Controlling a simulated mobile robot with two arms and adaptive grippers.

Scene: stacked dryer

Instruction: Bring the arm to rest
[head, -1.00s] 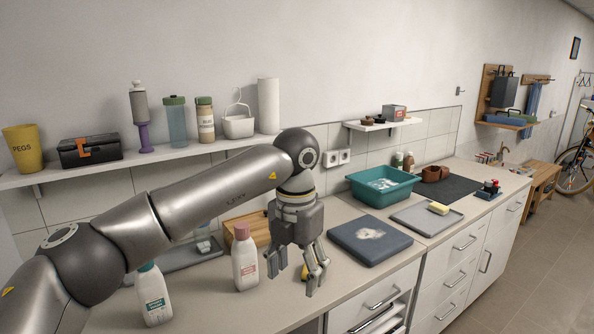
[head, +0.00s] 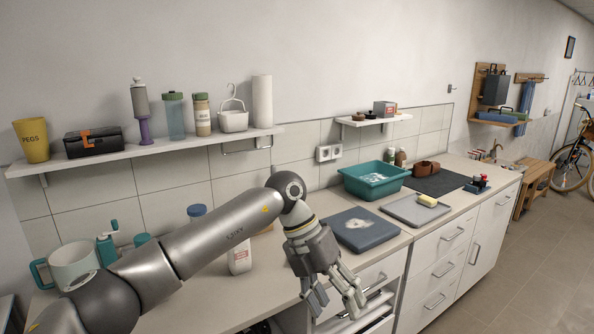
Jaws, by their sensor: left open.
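My left arm reaches in from the lower left of the head view. My left gripper (head: 333,302) hangs at its end with the fingers spread, pointing down. It is open and empty, in front of the counter's front edge and the drawers below the dark blue-grey pad (head: 366,231). A white bottle (head: 240,260) on the counter is partly hidden behind my arm. My right gripper is not in view.
The counter holds a teal basin (head: 374,182), a grey tray (head: 403,211) with a yellow sponge (head: 427,201), and a white mug-like container (head: 75,262) at left. A wall shelf (head: 150,149) carries several items.

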